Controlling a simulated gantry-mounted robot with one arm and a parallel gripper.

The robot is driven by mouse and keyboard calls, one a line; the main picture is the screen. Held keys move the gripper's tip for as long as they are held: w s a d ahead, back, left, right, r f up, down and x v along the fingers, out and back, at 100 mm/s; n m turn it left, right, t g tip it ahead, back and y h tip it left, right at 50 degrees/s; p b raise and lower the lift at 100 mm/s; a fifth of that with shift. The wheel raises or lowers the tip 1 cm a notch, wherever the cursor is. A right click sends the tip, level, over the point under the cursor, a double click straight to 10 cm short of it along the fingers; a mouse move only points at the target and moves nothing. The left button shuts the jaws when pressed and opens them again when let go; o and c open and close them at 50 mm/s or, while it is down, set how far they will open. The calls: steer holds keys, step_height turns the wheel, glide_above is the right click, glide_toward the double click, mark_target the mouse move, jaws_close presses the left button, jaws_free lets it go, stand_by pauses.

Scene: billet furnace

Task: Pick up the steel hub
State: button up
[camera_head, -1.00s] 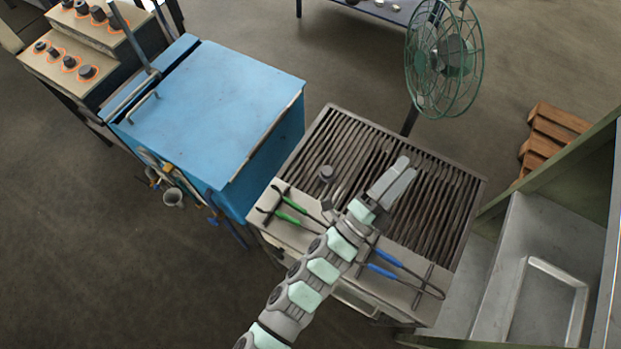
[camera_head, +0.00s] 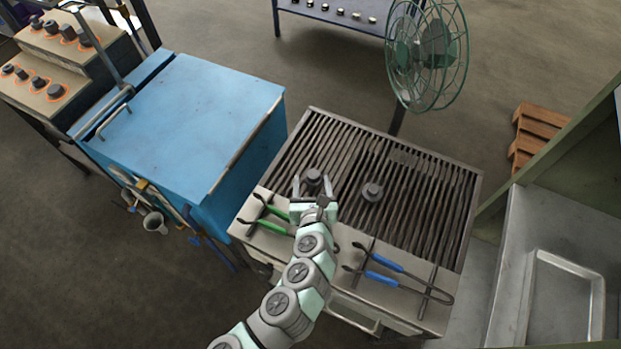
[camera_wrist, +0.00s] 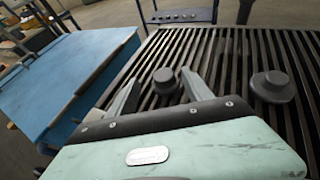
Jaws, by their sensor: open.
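Two dark grey flanged hubs rest on the slatted grate. The left hub (camera_head: 314,177) lies just beyond and between the spread fingers of my gripper (camera_head: 312,185). In the wrist view this left hub (camera_wrist: 164,82) shows between the two fingertips, with a gap on either side. The right hub (camera_head: 372,191) stands apart on the grate, to the right of my gripper, and also shows in the wrist view (camera_wrist: 272,85). Both look like plain metal, so I cannot tell which one is meant. My gripper is open and empty, low over the near edge of the grate.
Green-handled tongs (camera_head: 270,222) and blue-handled tongs (camera_head: 385,263) lie on the bench's front ledge. A blue furnace box (camera_head: 190,120) stands left, beside stepped shelves with several orange-ringed hubs (camera_head: 55,92). A green fan (camera_head: 428,55) stands behind; a metal tray (camera_head: 565,262) is right.

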mark_target(313, 170)
steer(key=shift+d+b+x, duration=0.15)
steer(key=shift+b+x, duration=0.15)
steer(key=shift+x, duration=1.65)
steer(key=shift+d+b+x, duration=0.15)
steer(key=shift+b+x, duration=0.15)
steer(key=shift+x, duration=1.65)
steer(key=shift+f, duration=0.1)
steer(key=shift+s, duration=0.1)
steer(key=shift+f, duration=0.1)
jaws_close()
